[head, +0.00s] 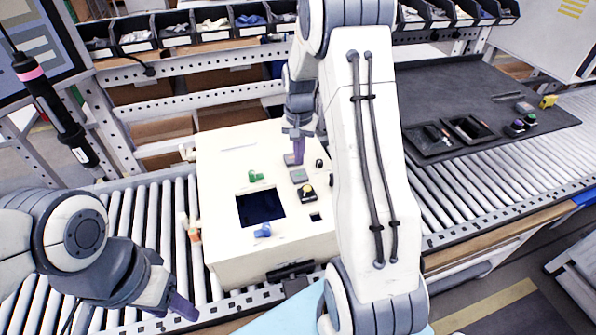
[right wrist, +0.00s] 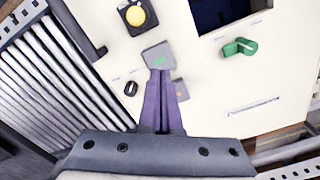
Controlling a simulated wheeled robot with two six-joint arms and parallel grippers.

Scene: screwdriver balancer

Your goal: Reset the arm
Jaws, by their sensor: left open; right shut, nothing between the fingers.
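My right arm reaches across the middle of the head view. Its gripper (head: 299,150) is shut and empty, with purple fingers pointing down at small grey buttons on the white box (head: 225,160). In the right wrist view the shut fingertips (right wrist: 160,75) are at a grey button with a green mark (right wrist: 158,56); I cannot tell whether they touch it. A second grey button with an orange mark (right wrist: 180,90) is partly hidden behind the fingers. My left gripper (head: 182,306) is open and empty at the lower left, low over the rollers beside the box.
The box has a dark screen (head: 260,207), a green knob (head: 255,176), a blue knob (head: 263,231) and a yellow button (head: 306,191). A black screwdriver (head: 58,115) hangs at the left. Parts bins (head: 215,22) line the back. A dark mat (head: 480,100) with trays lies right.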

